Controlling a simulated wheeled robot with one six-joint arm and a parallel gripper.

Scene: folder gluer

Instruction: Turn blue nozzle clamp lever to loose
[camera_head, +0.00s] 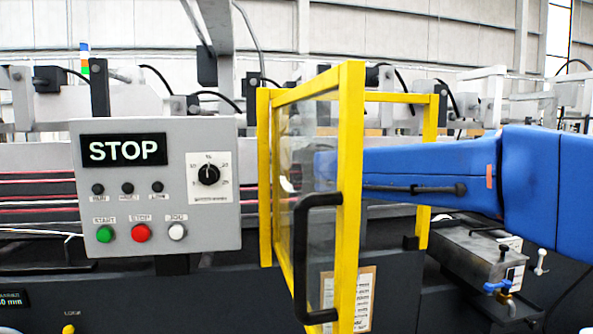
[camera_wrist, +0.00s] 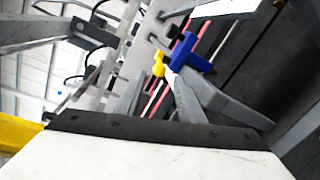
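The blue clamp piece (camera_wrist: 187,53) shows in the wrist view, up and right of centre, just beyond the grey fingers. It has a short arm angled towards the top; which setting it stands at cannot be told. My gripper (camera_wrist: 181,78) points at it, with its grey finger parts close below. Touching or apart cannot be told, and neither can the finger opening. In the head view my blue arm reaches left behind the yellow-framed guard; its end is hidden by the frame post and pane.
A yellow piece (camera_wrist: 158,65) sits just left of the blue one. The yellow guard frame (camera_head: 350,200) with a black handle (camera_head: 300,250) stands in front of my arm. A grey control panel (camera_head: 155,190) reading STOP is at left. A tank (camera_head: 470,262) with a blue-handled valve is at lower right.

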